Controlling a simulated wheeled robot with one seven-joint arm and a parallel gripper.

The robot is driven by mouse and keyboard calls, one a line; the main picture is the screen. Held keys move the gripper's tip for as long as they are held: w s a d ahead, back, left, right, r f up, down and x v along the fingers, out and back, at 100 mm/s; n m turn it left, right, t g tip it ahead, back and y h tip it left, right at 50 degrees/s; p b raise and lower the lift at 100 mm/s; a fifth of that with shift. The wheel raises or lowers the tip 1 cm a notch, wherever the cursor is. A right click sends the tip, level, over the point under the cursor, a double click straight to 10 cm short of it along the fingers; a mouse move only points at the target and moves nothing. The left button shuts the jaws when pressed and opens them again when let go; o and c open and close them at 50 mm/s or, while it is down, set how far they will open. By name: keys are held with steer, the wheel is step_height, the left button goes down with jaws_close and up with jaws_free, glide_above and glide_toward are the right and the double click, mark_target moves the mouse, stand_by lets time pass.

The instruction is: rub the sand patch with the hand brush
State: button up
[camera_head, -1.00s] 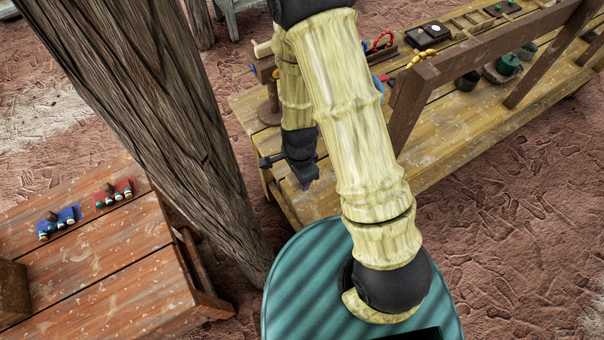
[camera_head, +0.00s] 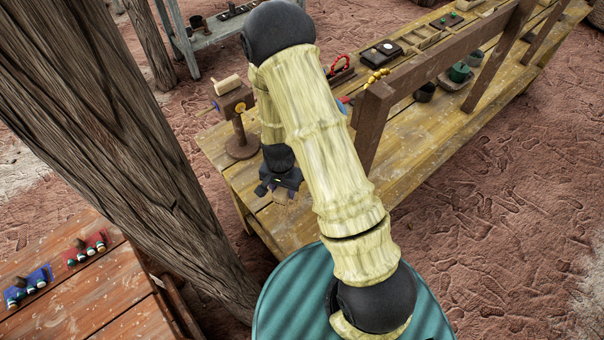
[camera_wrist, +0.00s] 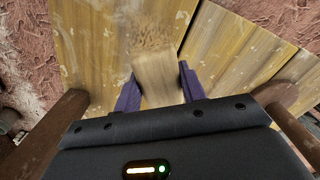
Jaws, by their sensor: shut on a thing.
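My gripper (camera_head: 281,186) is low over the near left end of the yellow wooden bench (camera_head: 232,160). In the wrist view its purple fingers (camera_wrist: 159,84) are closed on the hand brush (camera_wrist: 158,78), a pale wooden block. A little of the brush (camera_head: 283,198) shows below the gripper in the head view. A grainy brown sand patch (camera_wrist: 148,36) lies on the planks just beyond the brush in the wrist view. I cannot tell whether the brush touches it. The patch is not clear in the head view.
A wooden post stand with a mallet-like head (camera_head: 238,125) is just behind my gripper. A brown wooden frame (camera_head: 372,125) rises from the bench to the right. A thick tree-like post (camera_head: 130,150) stands at left, beside a red-brown table (camera_head: 60,290).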

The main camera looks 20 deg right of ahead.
steer(key=w+d+n, duration=0.1)
steer(key=n, duration=0.1)
steer(key=w+d+f+n, duration=0.1)
steer(key=w+d+n, duration=0.1)
steer(key=w+d+f+n, duration=0.1)
steer(key=w+d+n, duration=0.1)
steer(key=shift+f, duration=0.2)
steer(key=shift+w+d+f+n, duration=0.1)
steer(key=shift+w+d+n, duration=0.25)
steer(key=shift+n, duration=0.25)
steer(key=shift+d, duration=0.1)
